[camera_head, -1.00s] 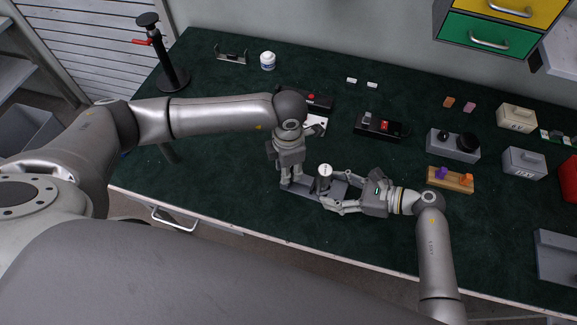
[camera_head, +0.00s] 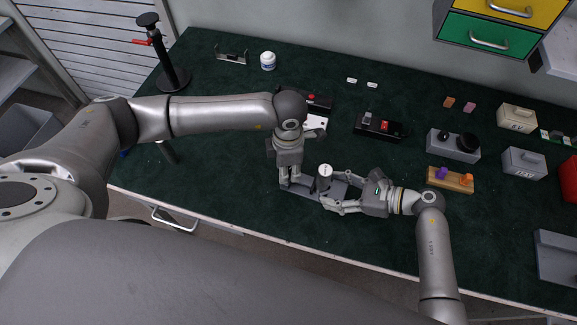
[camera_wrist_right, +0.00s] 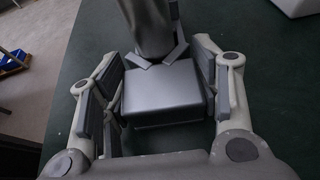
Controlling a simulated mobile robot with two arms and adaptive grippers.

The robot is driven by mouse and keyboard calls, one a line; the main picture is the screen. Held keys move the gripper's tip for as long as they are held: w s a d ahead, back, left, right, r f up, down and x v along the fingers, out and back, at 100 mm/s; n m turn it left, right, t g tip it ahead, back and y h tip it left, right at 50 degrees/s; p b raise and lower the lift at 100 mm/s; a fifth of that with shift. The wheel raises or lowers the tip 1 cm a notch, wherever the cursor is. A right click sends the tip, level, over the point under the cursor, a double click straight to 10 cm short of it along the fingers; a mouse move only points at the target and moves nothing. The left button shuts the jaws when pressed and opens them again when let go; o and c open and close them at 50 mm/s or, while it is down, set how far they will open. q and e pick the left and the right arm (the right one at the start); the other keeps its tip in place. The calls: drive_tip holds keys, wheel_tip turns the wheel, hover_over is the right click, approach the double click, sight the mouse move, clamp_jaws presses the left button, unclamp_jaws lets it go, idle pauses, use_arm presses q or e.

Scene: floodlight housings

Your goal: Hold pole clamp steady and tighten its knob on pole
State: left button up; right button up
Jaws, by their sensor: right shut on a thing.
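A short upright grey post with a pale round top (camera_head: 325,171) stands near the table's front edge, in a long grey base (camera_head: 355,180). I take the grey block (camera_wrist_right: 162,95) in the right wrist view to be the pole clamp; it sits against the upright grey cylinder (camera_wrist_right: 147,25). My right gripper (camera_head: 340,194) comes in from the right and is shut on this block, a finger on each side. My left gripper (camera_head: 288,184) points down just left of the post. Its fingertips are small and partly hidden, so their opening is unclear. I cannot make out the knob.
Behind the grippers lie a black box with a red switch (camera_head: 380,127) and a grey box with a black knob (camera_head: 453,145). A wooden block with purple and orange pegs (camera_head: 450,180) lies close to my right wrist. The green tabletop at front left is clear.

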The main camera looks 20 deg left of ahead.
use_arm(q)
drive_tip(key=o, duration=0.4)
wheel_tip(320, 180, up, 12)
drive_tip(key=shift+r, duration=0.1)
idle(0.4)
